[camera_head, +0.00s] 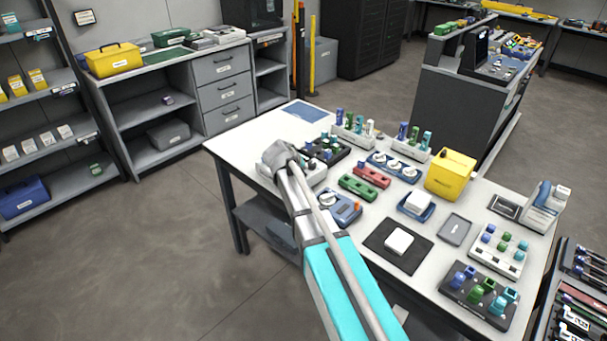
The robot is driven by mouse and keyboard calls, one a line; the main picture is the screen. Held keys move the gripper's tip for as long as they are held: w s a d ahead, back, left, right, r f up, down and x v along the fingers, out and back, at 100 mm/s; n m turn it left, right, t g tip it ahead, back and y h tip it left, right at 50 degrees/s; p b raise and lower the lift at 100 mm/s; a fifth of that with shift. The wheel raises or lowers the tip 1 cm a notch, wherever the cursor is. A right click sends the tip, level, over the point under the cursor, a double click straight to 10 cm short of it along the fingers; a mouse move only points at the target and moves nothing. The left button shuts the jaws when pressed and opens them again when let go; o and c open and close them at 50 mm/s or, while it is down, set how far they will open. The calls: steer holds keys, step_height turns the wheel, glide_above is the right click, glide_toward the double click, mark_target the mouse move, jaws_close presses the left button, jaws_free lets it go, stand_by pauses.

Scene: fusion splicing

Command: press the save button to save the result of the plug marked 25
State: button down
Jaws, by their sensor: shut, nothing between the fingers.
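My arm reaches over the white workbench (240,147) from the bottom of the view. My gripper (296,161) is at its far end, low over a light grey device (311,177) at the left part of the bench. The gripper is shut and empty; its fingertips are small and largely hidden by the wrist. I cannot tell whether it touches the device. A save button cannot be made out. Several blue, green and teal plugs stand in holders, such as the white block (503,263) and the dark block (471,308). No number 25 is readable on any plug.
A yellow box (451,175), a red block (371,177) and a black mat (377,236) lie further right.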

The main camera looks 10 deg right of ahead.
steer(key=shift+f+b, duration=0.85)
steer(key=shift+b, duration=0.05)
stand_by(1.8)
steer(key=shift+r, duration=0.2)
steer(key=shift+r+p, duration=0.7)
steer(key=shift+p, duration=0.25)
step_height(320, 180, up, 5)
steer(key=p, duration=0.5)
steer(key=shift+s, duration=0.1)
stand_by(0.9)
